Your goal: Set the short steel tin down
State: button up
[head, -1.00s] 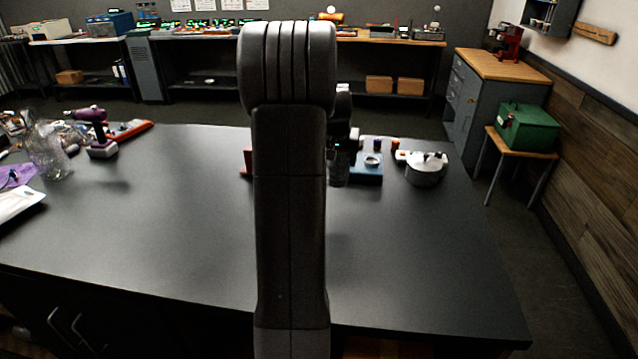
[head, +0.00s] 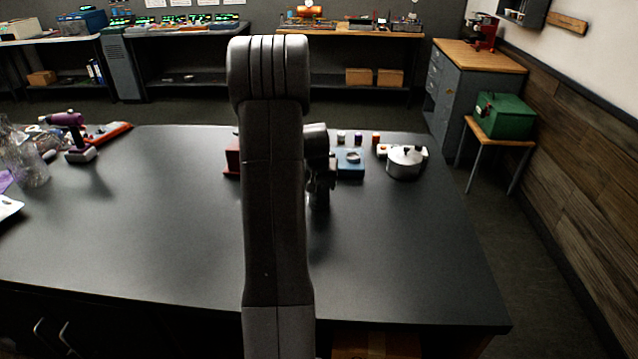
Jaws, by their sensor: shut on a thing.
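My gripper (head: 319,196) shows only in part, just right of my dark arm, which covers much of the middle of the view. It points down over the dark table (head: 410,250), in front and left of a blue block. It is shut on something. The short steel tin cannot be made out; the arm and the dark gripper hide what is between the fingers. I cannot tell whether the held thing touches the table.
The blue block (head: 349,172) carries a small round metal piece. A round silver pot (head: 404,163) stands to its right. Small coloured pieces stand behind. A red object (head: 233,158) is partly behind my arm. A purple drill (head: 75,135) stands left. The front right table is clear.

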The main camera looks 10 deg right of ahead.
jog(key=shift+f, duration=0.15)
jog(key=o, duration=1.1)
